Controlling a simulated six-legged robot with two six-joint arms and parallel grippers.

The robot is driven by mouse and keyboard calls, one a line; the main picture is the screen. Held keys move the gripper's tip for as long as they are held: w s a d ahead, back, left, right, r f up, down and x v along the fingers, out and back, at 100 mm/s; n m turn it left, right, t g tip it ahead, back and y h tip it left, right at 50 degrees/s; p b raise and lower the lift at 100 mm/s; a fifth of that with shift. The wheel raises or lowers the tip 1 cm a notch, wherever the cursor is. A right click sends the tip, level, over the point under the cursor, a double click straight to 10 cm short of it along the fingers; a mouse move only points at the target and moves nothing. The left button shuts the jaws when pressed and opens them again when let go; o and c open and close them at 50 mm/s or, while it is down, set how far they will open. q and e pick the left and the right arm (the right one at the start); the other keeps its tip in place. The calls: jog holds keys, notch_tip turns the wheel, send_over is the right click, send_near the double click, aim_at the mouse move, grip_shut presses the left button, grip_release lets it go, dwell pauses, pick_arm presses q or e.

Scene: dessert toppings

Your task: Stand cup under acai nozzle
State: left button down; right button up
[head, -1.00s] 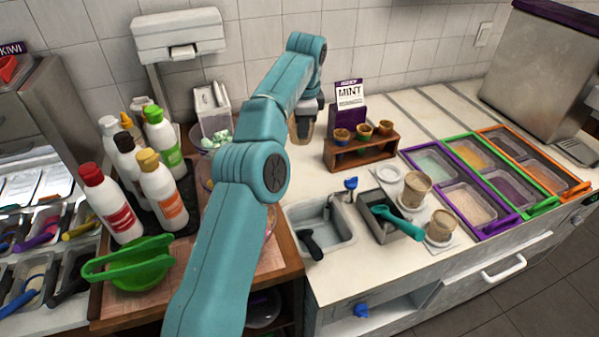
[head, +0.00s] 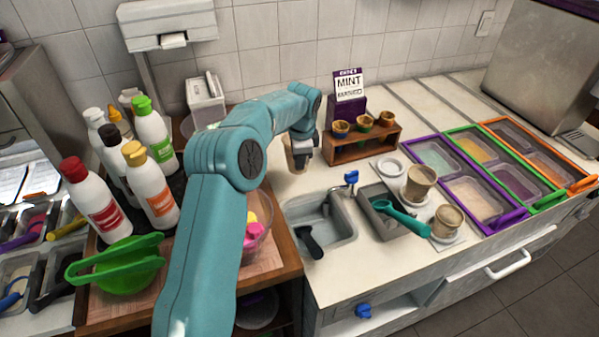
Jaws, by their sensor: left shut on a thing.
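My left arm reaches in from the bottom and bends to the right. My left gripper (head: 303,147) is shut on a tan cup (head: 296,161), just left of the wooden cone rack. The cup looks upright, and the gripper and wrist hide part of it. I cannot tell whether its base touches the counter. No nozzle is clearly visible; a steel machine (head: 540,75) stands at the far right back, cut off by the frame. My right gripper is not in view.
In front are a sink (head: 320,222), a scoop bin (head: 385,215) and two tan tubs (head: 420,184).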

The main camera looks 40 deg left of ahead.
aim_at(301, 171)
pick_arm(q)
jog(key=f, duration=0.4)
jog(key=shift+w, duration=0.35)
jog(key=shift+f, duration=0.4)
jog(key=shift+s+a+f, duration=0.1)
jog(key=shift+s, duration=0.1)
jog(key=shift+w+f, duration=0.15)
jog(key=c, duration=1.5)
grip_release()
jog(key=shift+o, duration=1.2)
